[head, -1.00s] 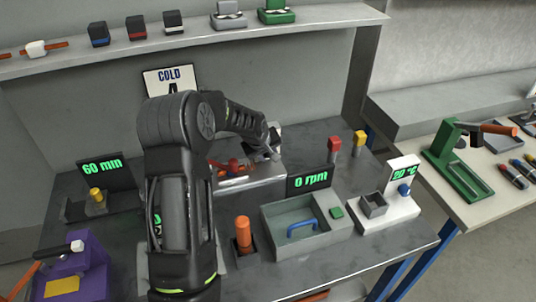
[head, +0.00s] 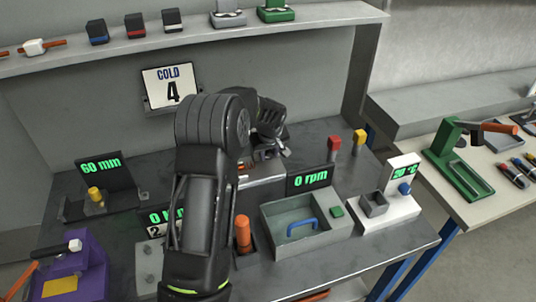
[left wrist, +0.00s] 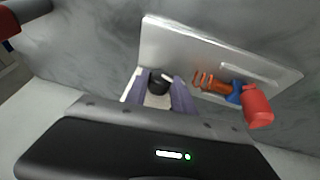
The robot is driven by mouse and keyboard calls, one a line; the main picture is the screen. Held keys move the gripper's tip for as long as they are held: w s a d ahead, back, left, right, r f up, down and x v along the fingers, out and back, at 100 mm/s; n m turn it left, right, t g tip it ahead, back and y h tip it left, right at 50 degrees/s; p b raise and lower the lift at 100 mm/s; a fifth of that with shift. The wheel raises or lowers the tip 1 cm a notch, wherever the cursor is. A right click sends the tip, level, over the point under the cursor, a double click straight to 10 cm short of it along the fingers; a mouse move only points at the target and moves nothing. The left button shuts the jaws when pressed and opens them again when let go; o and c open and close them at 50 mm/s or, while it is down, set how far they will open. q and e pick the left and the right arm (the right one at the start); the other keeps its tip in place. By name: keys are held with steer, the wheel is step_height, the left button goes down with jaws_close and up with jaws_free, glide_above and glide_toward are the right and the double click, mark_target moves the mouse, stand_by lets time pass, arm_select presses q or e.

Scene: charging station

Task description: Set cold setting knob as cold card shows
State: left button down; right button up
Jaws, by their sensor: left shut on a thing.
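The cold card (head: 170,87) stands against the back wall and reads COLD 4. My left gripper (head: 272,143) is at the back of the bench, over a grey metal panel (head: 258,174). In the left wrist view its two fingers (left wrist: 158,92) are shut on a small black knob (left wrist: 158,78) with a pale pointer mark. The pointer's setting is too small to read. In the head view the knob is hidden behind my gripper. My right gripper is in neither view.
Beside the knob are an orange coil (left wrist: 213,84) and a red cylinder (left wrist: 257,106). A 0 rpm display (head: 309,178), a grey basin (head: 275,222) and an orange-handled tool (head: 243,232) stand nearby. A 60 mm display (head: 100,168) is at left.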

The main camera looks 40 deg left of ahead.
arm_select(q)
steer(key=shift+w+d+m+g+y+b, duration=0.15)
steer(key=shift+m+g+y+b, duration=0.1)
steer(key=shift+g+y, duration=0.5)
steer(key=shift+w+d+m+g+y+b, duration=0.2)
steer(key=shift+g+y, duration=0.35)
steer(key=shift+g, duration=0.4)
steer(key=shift+a, duration=0.15)
steer(key=shift+s, duration=0.1)
steer(key=c, duration=1.1)
jaws_free()
steer(key=shift+o, duration=0.2)
steer(key=b+v, duration=0.1)
steer(key=v, duration=0.6)
steer(key=shift+d+r, duration=0.2)
steer(key=shift+r, duration=0.15)
